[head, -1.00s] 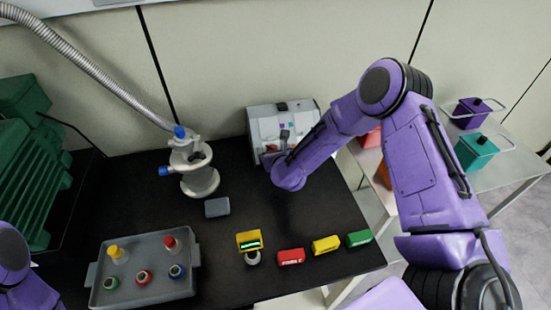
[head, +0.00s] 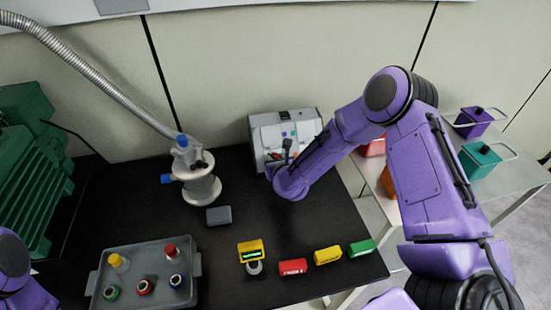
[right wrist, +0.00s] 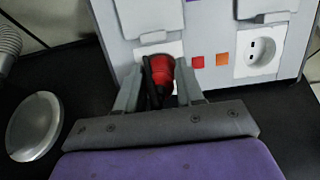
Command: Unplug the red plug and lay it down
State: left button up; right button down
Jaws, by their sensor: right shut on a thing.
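The red plug (right wrist: 162,68) is at the lower left socket of the grey socket box (head: 268,133), in front of its white plate. A black cable hangs by the plug. My right gripper (right wrist: 158,80) is shut on the plug, with one grey finger on each side. Whether the plug is fully seated or slightly out of the socket cannot be told. In the head view my right forearm hides most of the gripper and the plug. Only a purple part of my left arm shows at the left edge; its gripper is out of view.
An empty white socket (right wrist: 258,50) is to the right on the box. On the black table (head: 330,215) are a grey block (head: 218,215), a white valve fitting (head: 200,187), a vial tray (head: 194,297) and several coloured blocks. Bare table lies before the box.

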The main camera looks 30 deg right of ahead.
jog(key=shift+s+a+r, duration=0.1)
jog(key=shift+s+r, duration=0.4)
jog(key=shift+r, duration=0.05)
jog(key=shift+p+v, duration=0.85)
jog(key=shift+v, duration=0.4)
jog(key=shift+w+r, duration=0.1)
jog(key=shift+r, duration=0.05)
